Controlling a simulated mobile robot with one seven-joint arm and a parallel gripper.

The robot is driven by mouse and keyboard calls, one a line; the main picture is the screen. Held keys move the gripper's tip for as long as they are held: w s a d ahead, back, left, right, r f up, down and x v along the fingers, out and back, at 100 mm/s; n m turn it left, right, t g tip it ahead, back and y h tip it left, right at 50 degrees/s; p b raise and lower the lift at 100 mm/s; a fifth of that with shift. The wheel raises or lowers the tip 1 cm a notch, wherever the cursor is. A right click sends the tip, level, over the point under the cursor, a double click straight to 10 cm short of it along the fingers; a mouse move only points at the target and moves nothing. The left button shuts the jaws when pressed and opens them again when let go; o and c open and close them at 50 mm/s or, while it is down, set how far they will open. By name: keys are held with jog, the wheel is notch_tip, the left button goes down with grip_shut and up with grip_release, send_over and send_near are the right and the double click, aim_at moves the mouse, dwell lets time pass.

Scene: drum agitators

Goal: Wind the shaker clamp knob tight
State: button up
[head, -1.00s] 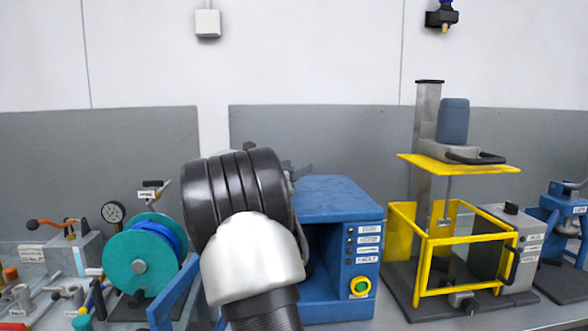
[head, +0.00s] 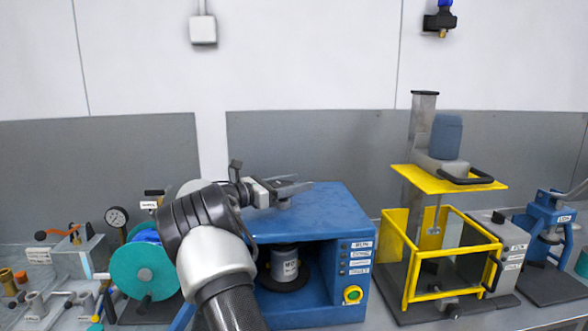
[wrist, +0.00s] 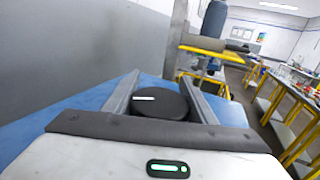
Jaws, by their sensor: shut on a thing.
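The blue shaker (head: 355,212) stands on the bench, with a labelled grey can (head: 285,264) inside its open bay. In the wrist view, a round black knob (wrist: 160,103) with a white mark lies over the shaker's blue top. My gripper (wrist: 164,92) is shut on the knob, one finger along each side. In the head view, my gripper (head: 291,187) is above the shaker's top, and the knob is hidden by the fingers. The white mark on the knob points to the left in the wrist view.
A yellow guard frame (head: 455,246) with a mixer stands to the right of the shaker. A teal reel (head: 140,270) is close at the left of my arm. A blue press (head: 547,228) is at the far right. A grey panel (head: 290,145) rises behind the bench.

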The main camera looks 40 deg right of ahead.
jog(key=shift+s+r+m+g+p, duration=0.15)
jog(key=shift+m+g+p, duration=0.35)
jog(key=shift+g+p, duration=0.25)
jog(key=o, duration=1.1)
jog(key=shift+c, duration=0.2)
jog(key=shift+a, duration=0.15)
jog(key=b+v, duration=0.2)
jog(key=v, duration=1.5)
jog(key=shift+a, duration=0.1)
